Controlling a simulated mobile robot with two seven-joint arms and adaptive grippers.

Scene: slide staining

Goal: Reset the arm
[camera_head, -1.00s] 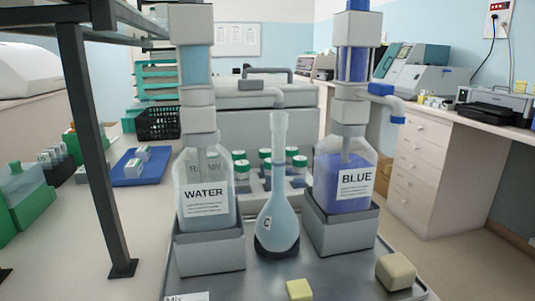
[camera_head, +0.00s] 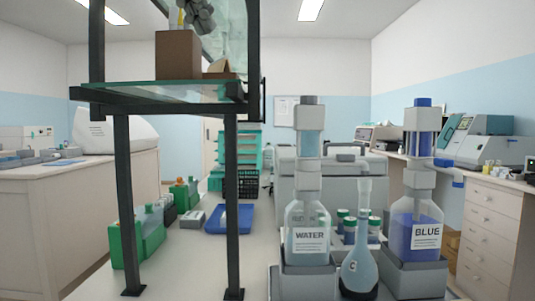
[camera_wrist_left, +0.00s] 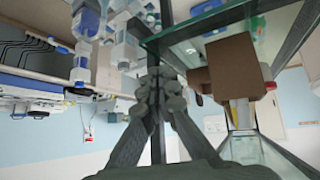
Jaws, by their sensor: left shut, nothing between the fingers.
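My left gripper (camera_head: 198,16) shows at the top of the head view, cut off by the upper edge. It is just above and behind a brown box (camera_head: 178,55) on the glass shelf (camera_head: 150,94). In the left wrist view the gripper's dark grey fingers (camera_wrist_left: 160,84) are together with nothing between them. The brown box (camera_wrist_left: 236,66) is to the right of the fingers there, apart from them. The picture in that view looks upside down. My right gripper is in neither view.
The shelf's dark frame (camera_head: 122,200) stands at the left of the bench. The water bottle (camera_head: 307,232), a flask (camera_head: 359,262) and the blue bottle (camera_head: 415,230) stand at the right. A blue tray (camera_head: 230,220) and green racks (camera_head: 150,240) are on the bench.

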